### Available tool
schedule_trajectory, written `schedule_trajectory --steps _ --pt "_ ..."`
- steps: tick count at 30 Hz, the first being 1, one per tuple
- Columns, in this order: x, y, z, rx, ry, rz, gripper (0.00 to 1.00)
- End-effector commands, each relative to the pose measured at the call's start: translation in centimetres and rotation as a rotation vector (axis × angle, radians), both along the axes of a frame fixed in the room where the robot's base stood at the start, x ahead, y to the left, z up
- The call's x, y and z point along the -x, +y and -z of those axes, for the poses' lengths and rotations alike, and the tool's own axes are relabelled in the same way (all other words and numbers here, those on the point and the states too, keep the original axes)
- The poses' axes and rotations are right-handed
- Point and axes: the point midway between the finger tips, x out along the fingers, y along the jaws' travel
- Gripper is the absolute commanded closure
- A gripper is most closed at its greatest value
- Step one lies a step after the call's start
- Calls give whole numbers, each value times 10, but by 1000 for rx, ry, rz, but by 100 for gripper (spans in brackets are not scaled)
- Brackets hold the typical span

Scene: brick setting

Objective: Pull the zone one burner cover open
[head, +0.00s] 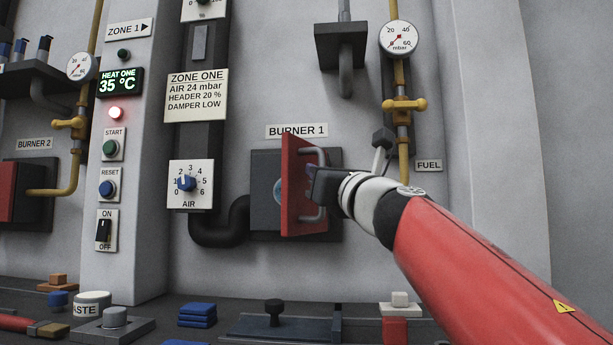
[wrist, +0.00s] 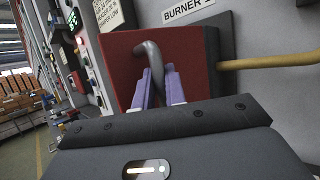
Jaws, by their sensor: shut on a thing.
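The zone one burner cover (head: 300,185) is a red panel on the dark box under the "BURNER 1" label (head: 296,131). It stands swung part way out from the box, and a round bluish port shows behind it at its left. The cover has a grey bar handle (head: 316,154). My gripper (head: 312,186) is at the handle from the right. In the wrist view the red cover (wrist: 118,68) fills the middle, and its bent grey handle (wrist: 150,55) passes between my two purple-grey fingers (wrist: 159,88), which are shut on it. The handle's lower part is hidden there.
A yellow gas pipe (head: 402,140) with a valve and gauge (head: 398,39) runs close to my wrist. The AIR dial (head: 190,186) and a black bent pipe (head: 218,236) are left of the burner. A bench (head: 170,280) below carries several small objects.

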Motion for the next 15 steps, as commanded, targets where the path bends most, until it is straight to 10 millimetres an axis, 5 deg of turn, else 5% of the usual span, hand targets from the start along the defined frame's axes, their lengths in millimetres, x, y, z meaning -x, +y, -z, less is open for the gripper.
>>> schedule_trajectory --steps 15 --pt "2 -33 -2 -4 -2 6 100"
